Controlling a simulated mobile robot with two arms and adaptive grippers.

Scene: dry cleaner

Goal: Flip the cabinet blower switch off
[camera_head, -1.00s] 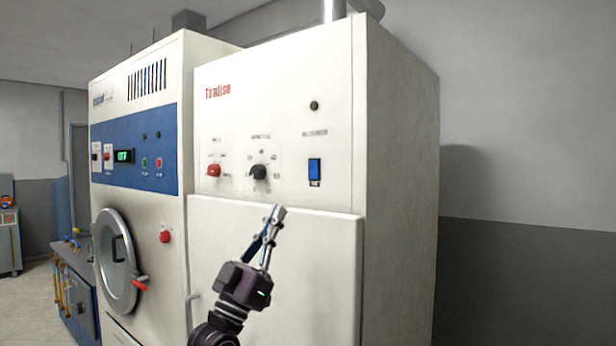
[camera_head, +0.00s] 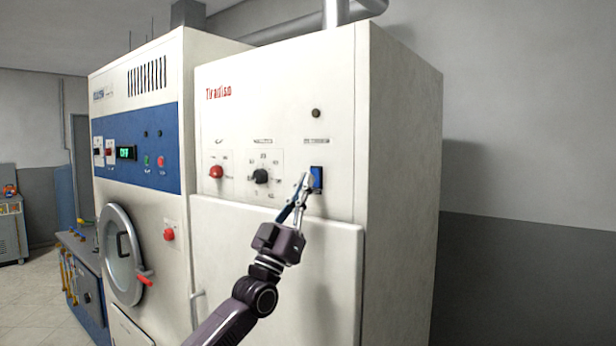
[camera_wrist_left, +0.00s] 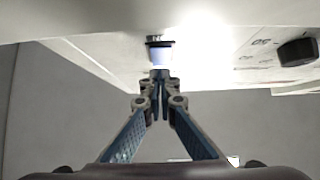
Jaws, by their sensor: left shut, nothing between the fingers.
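The white cabinet (camera_head: 275,110) stands in the middle of the head view. Its blue blower switch (camera_head: 317,178) is on the right of the front panel, below a small dark round lamp (camera_head: 316,113). My left gripper (camera_head: 304,180) is shut and empty, with its fingertips at the left edge of the switch and partly covering it. In the left wrist view the closed fingertips (camera_wrist_left: 160,76) are right at the switch (camera_wrist_left: 160,54); I cannot tell whether they touch it. The switch's on or off position cannot be made out. My right gripper is not in view.
A red knob (camera_head: 216,172) and a black knob (camera_head: 261,177) sit left of the switch; the black knob also shows in the left wrist view (camera_wrist_left: 297,51). A blue-panelled machine with a round door (camera_head: 122,255) stands at the left. The space right of the cabinet is clear.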

